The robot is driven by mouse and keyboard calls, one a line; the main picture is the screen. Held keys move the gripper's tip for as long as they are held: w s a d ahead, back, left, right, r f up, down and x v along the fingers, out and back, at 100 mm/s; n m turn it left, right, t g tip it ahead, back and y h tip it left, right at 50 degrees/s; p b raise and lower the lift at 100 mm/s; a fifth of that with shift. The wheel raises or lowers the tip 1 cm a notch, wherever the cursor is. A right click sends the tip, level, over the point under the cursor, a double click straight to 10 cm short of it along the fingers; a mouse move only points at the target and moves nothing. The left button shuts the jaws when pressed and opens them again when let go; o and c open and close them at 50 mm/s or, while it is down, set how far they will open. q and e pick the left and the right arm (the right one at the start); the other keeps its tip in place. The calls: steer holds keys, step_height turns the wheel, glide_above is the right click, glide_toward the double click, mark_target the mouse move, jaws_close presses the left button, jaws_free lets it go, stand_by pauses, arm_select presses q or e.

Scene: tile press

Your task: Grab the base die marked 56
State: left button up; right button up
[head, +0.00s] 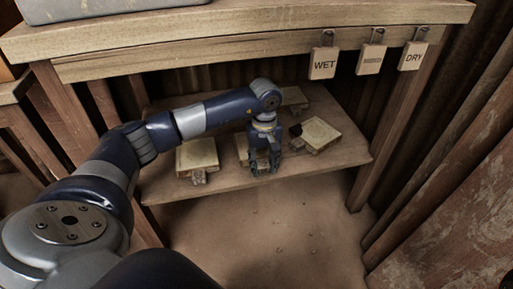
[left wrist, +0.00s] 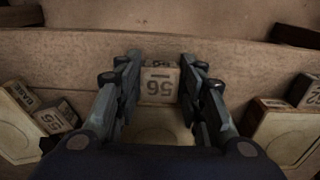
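A small pale block (left wrist: 159,86) with a dark mark that reads like 56, upside down, sits at the middle of the left wrist view, in front of a pale square slab (left wrist: 160,136). My left gripper (left wrist: 160,62) is open, with one finger on each side of this block and narrow gaps showing. In the head view my left gripper (head: 263,168) points down at the lower shelf's front, mostly hiding the block. Another numbered block (left wrist: 51,119) lies at the left of the wrist view; its number is hard to read. My right gripper is not in view.
The lower shelf (head: 240,182) also holds a left slab (head: 197,153), a right slab (head: 321,133) and a slab farther back (head: 293,96). The tabletop (head: 250,20) overhangs the shelf. Tags WET (head: 323,64) and DRY (head: 412,56) hang at its edge. The floor in front is clear.

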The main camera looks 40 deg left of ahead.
arm_select(q)
jaws_close()
steer(key=shift+r, duration=0.1)
